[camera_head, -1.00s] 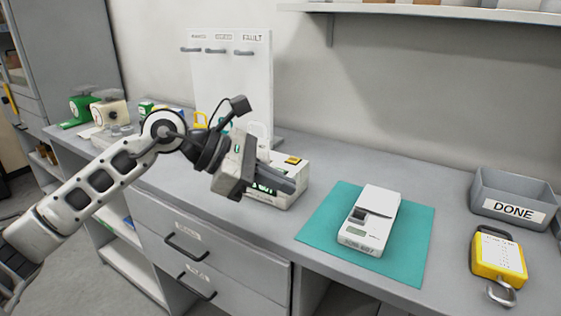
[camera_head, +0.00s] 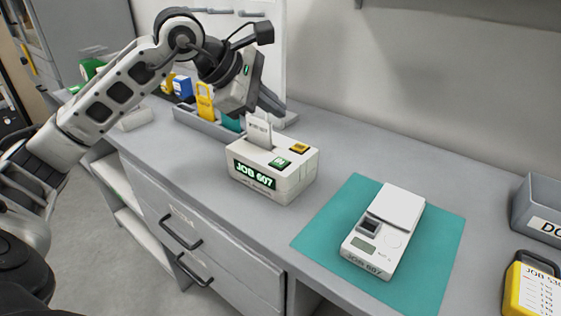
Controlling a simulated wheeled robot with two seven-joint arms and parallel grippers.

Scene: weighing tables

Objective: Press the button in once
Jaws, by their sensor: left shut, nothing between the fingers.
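A white box (camera_head: 268,181) stands on the grey worktop with a lit display (camera_head: 253,176) reading JOB 607. On its top are a green button (camera_head: 279,163) at the front and a yellow button (camera_head: 299,148) behind it. A paper slip (camera_head: 258,132) stands up out of its top. My left gripper (camera_head: 272,104) is shut and empty, above and behind the box, apart from both buttons. A white scale (camera_head: 386,225) marked JOB 607 lies on a teal mat (camera_head: 335,215) to the right. My right gripper is not in view.
A grey bin (camera_head: 541,206) and a yellow tag with a shackle (camera_head: 535,290) are at the right edge. Behind the box is a tray (camera_head: 205,124) with coloured tags, by a white board. The worktop between box and mat is clear.

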